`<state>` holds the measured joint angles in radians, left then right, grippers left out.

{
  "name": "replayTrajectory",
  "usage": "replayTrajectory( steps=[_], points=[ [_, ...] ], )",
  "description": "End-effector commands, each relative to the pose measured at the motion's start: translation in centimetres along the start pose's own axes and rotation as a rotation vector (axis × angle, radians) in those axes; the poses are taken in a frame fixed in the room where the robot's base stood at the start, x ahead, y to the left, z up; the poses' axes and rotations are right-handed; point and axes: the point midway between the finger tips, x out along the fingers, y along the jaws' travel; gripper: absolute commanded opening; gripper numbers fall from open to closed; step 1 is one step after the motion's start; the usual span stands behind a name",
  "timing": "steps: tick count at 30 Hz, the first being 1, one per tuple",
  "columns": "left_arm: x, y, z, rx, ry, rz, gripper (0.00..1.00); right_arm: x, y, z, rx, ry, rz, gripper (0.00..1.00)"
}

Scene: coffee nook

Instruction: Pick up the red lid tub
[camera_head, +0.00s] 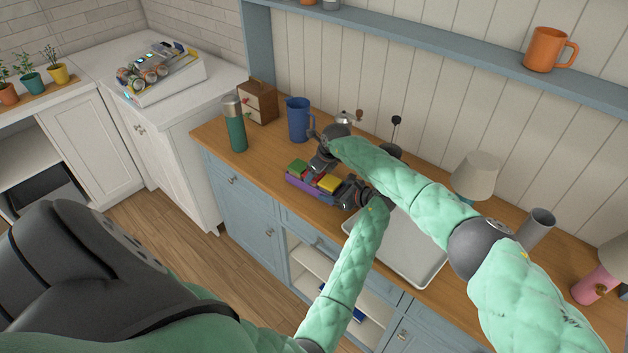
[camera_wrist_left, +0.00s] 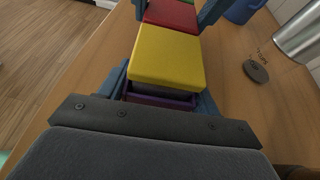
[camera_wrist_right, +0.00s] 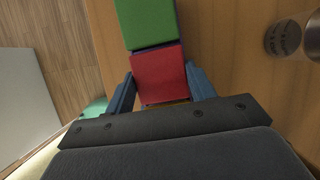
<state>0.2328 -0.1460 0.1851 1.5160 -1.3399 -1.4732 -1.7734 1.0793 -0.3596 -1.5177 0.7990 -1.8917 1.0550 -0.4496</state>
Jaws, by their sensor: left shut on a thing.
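The red lid tub (camera_head: 314,175) sits in a purple tray (camera_head: 303,188) on the wooden counter, between a green lid tub (camera_head: 297,167) and a yellow lid tub (camera_head: 330,184). My left gripper (camera_head: 345,193) is at the yellow end; in the left wrist view its fingers are shut on the tray end (camera_wrist_left: 160,101), below the yellow lid (camera_wrist_left: 167,55). My right gripper (camera_head: 320,163) is over the tray; in the right wrist view its open fingers stand on either side of the red lid (camera_wrist_right: 158,75). Whether they touch it is unclear.
A green flask (camera_head: 236,130), a small wooden drawer box (camera_head: 257,103) and a blue jug (camera_head: 299,120) stand behind and left. A white tray (camera_head: 425,262) lies to the right, partly behind my arms. A lamp (camera_head: 477,175) stands at the back right.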

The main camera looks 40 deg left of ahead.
Motion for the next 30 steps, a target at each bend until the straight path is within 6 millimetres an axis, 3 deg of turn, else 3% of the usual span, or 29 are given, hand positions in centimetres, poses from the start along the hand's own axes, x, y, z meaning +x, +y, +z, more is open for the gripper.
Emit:
replayTrajectory(
  steps=[1,3,14,24,30],
  points=[
    [0.1,0.1,-0.2,0.003,0.002,0.002,0.39,0.0,0.0,0.0,0.000,0.000,0.000,0.41],
    [0.1,0.1,-0.2,0.003,0.002,0.002,0.39,0.0,0.0,0.0,0.000,0.000,0.000,0.31],
    [0.1,0.1,-0.2,0.003,0.002,0.002,0.39,-0.9,-0.1,0.3,0.000,-0.001,-0.001,0.31],
    [0.1,0.1,-0.3,0.003,0.002,0.002,0.39,-6.3,-0.1,2.6,-0.002,0.000,-0.002,0.31],
    [0.1,0.1,-0.3,0.003,0.002,0.002,0.39,-8.5,-0.1,3.5,0.000,-0.001,-0.001,0.31]
  ],
)
